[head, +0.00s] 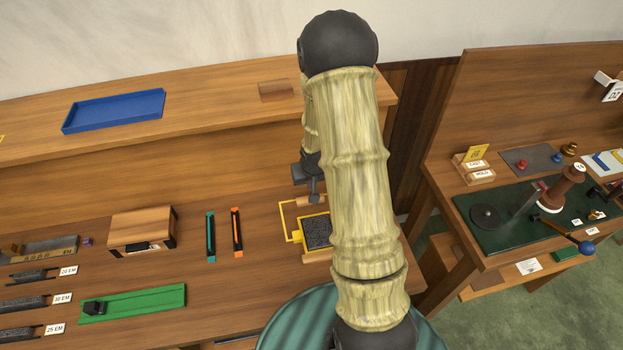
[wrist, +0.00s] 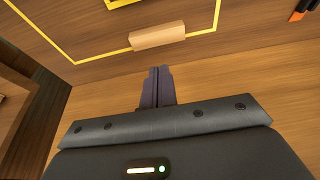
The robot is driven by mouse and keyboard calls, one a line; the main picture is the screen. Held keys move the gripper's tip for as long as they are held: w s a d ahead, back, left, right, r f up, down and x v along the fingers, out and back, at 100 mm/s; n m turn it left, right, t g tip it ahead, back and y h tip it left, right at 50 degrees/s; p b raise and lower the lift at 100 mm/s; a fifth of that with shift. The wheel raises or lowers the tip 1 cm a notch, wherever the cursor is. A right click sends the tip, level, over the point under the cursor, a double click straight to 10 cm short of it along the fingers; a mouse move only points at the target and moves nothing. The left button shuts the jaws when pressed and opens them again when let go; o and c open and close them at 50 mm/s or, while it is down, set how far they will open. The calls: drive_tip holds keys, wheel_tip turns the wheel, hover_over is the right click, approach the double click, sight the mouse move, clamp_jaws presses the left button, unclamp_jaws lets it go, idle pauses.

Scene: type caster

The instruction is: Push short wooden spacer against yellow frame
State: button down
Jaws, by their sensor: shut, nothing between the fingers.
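The short wooden spacer (wrist: 158,36) is a light wood block lying across the line of one side of the yellow frame (wrist: 102,55). I cannot tell whether they touch. In the head view the yellow frame (head: 283,222) lies on the bench, partly hidden by my arm, and the spacer (head: 317,200) shows at its far side, partly covered. My gripper (wrist: 157,70) is shut and empty. Its fingertips point at the spacer's long side from outside the frame, with a small gap in the wrist view. In the head view my gripper (head: 314,197) is by the spacer.
A dark type block (head: 318,232) sits inside the frame. Left of it lie orange-ended (head: 237,232) and teal (head: 211,237) strips, a wooden box (head: 142,231) and a green tray (head: 135,303). A shelf behind holds a blue tray (head: 114,111) and a wood block (head: 275,90).

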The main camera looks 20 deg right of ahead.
drive_tip(key=shift+p+x, duration=0.8)
drive_tip(key=shift+x, duration=2.7)
